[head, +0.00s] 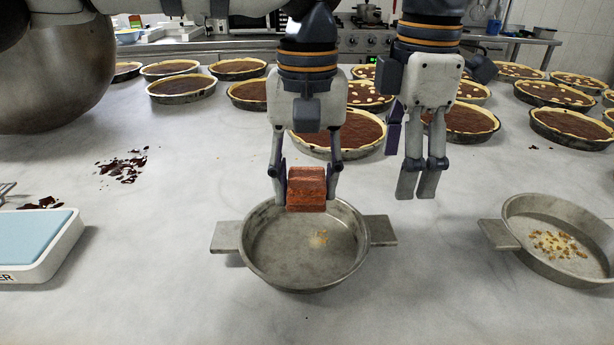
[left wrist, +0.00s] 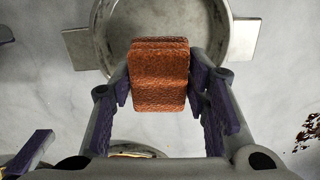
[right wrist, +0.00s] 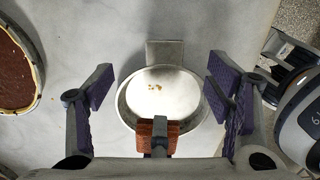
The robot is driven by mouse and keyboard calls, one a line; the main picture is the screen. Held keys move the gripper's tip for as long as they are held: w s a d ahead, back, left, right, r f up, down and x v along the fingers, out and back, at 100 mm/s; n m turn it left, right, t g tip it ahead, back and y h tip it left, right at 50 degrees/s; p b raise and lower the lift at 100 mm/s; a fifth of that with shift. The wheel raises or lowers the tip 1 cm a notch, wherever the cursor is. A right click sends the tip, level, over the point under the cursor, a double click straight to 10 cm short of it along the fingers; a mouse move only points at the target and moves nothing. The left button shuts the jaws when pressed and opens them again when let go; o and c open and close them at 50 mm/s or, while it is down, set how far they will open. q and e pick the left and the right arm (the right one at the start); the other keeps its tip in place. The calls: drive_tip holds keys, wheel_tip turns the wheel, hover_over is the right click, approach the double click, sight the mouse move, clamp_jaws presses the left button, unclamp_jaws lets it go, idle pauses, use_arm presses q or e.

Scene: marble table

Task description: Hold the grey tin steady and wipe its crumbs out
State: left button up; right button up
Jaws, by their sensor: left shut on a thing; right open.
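A round grey tin (head: 262,268) with two flat handles stands on the marble table in the middle of the head view. A small patch of crumbs (head: 320,238) lies on its floor. My left gripper (head: 306,190) is shut on a reddish-brown ridged block (head: 306,188), held at the tin's far side; whether it touches the tin I cannot tell. The block also shows in the left wrist view (left wrist: 159,75). My right gripper (head: 422,192) is open and empty, above the table to the right of the tin. In the right wrist view the tin (right wrist: 128,112) shows beyond its spread fingers.
A second grey tin (head: 575,276) with many crumbs stands at the right. Several chocolate tarts (head: 340,135) fill the back. A large metal bowl (head: 50,75) is upper left. The front table is clear.

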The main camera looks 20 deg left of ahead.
use_arm(q)
drive_tip(key=shift+s+f, duration=0.4)
drive_tip(key=shift+s, duration=0.05)
use_arm(e)
hover_over(389, 227)
drive_tip(key=f, duration=0.4)
drive_tip(key=shift+s+f, duration=0.2)
drive_tip(key=shift+f, duration=0.05)
use_arm(q)
drive_tip(key=f, duration=0.1)
drive_tip(key=f+b, duration=0.1)
drive_tip(key=f, duration=0.1)
drive_tip(key=shift+w+f+g, duration=0.1)
drive_tip(key=shift+w+g, duration=0.3)
use_arm(e)
wheel_tip(389, 227, down, 7)
drive_tip(key=shift+w+f, duration=0.1)
drive_tip(key=shift+w, duration=0.05)
drive_tip(key=c, duration=1.7)
drive_tip(key=shift+o, duration=0.2)
drive_tip(key=o, duration=1.7)
drive_tip(key=shift+c, duration=0.2)
